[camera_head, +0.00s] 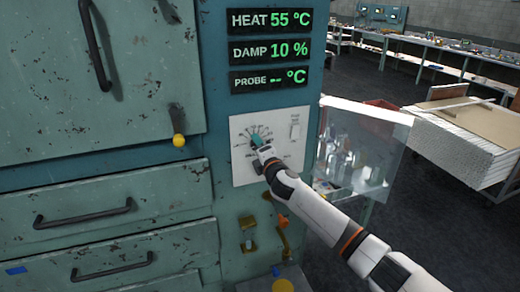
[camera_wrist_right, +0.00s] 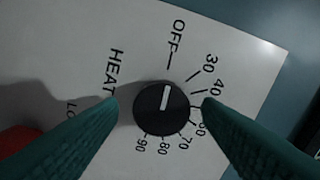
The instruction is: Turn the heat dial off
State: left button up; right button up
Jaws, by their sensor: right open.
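The heat dial (camera_wrist_right: 160,122) is a round black knob with a white pointer line, on a pale panel in the right wrist view. Its pointer points up the picture, toward the OFF mark. Marks from 30 to 90 run around its right and lower side. My right gripper (camera_wrist_right: 159,104) is open, with one dark teal finger on each side of the dial. I see gaps between the fingertips and the knob. My left gripper is not in view.
The heat display (camera_head: 271,19) reads 55 °C, the damp display (camera_head: 270,50) 10 %, and the probe display (camera_head: 269,79) dashes. A switch (camera_head: 295,131) is right of the dial. Drawers with handles (camera_head: 83,213) are at left. A clear sheet (camera_head: 362,150) stands right of the cabinet.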

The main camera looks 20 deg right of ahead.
jog(key=s+b, duration=0.2)
jog(key=s, duration=1)
jog(key=shift+d, duration=0.2)
